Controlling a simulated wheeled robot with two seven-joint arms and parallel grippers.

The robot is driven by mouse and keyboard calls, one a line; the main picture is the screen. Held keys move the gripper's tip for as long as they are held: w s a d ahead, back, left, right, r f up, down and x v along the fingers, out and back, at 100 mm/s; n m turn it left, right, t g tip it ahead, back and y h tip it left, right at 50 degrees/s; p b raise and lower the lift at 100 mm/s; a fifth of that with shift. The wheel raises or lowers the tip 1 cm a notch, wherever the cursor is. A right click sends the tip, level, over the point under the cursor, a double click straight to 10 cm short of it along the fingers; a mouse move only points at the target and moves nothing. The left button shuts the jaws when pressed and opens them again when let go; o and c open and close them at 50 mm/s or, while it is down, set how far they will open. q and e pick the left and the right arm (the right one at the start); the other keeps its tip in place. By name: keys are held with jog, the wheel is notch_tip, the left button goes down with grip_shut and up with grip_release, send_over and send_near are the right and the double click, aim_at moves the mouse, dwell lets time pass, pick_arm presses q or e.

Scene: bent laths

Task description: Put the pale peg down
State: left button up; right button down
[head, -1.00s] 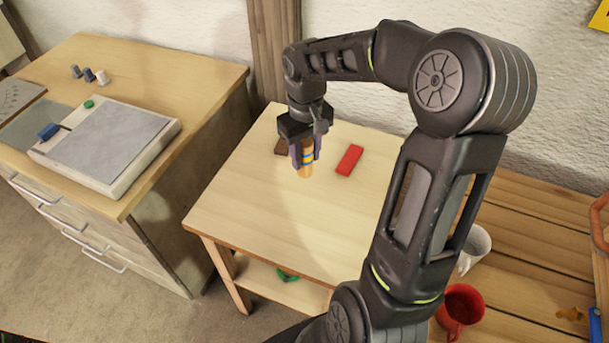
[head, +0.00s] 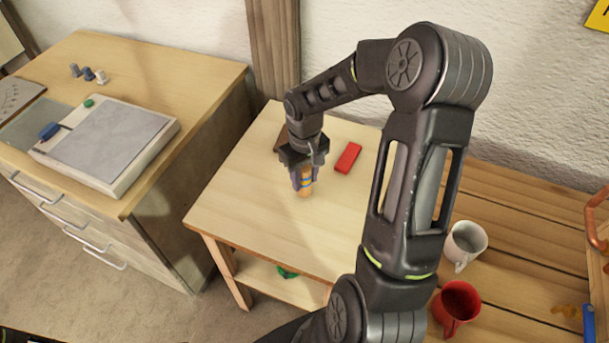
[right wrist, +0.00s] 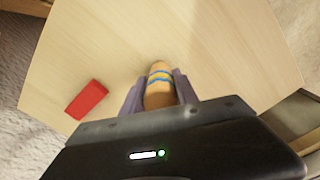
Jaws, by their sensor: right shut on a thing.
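The pale peg (head: 305,188) is a light orange-brown cylinder with blue and yellow bands. My right gripper (head: 304,180) is shut on it and holds it roughly upright over the small light wooden table (head: 250,210). The peg's lower end is at or just above the tabletop; I cannot tell whether it touches. In the right wrist view the peg (right wrist: 159,85) sits between the two purple-grey fingers. Its upper part is hidden by the gripper. My left gripper is not in view.
A red block (head: 348,158) lies on the table right of the peg. A dark brown piece (head: 281,143) is partly hidden behind my gripper. A white mug (head: 466,243) and a red mug (head: 456,306) stand on a slatted surface at right. The table's front is clear.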

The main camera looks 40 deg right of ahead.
jog(key=shift+f, duration=0.15)
jog(key=c, duration=0.9)
grip_release()
jog(key=shift+c, duration=0.2)
notch_tip(320, 180, up, 12)
jog(key=shift+r+b, duration=0.2)
jog(key=shift+b, duration=0.4)
jog(key=shift+o, duration=0.4)
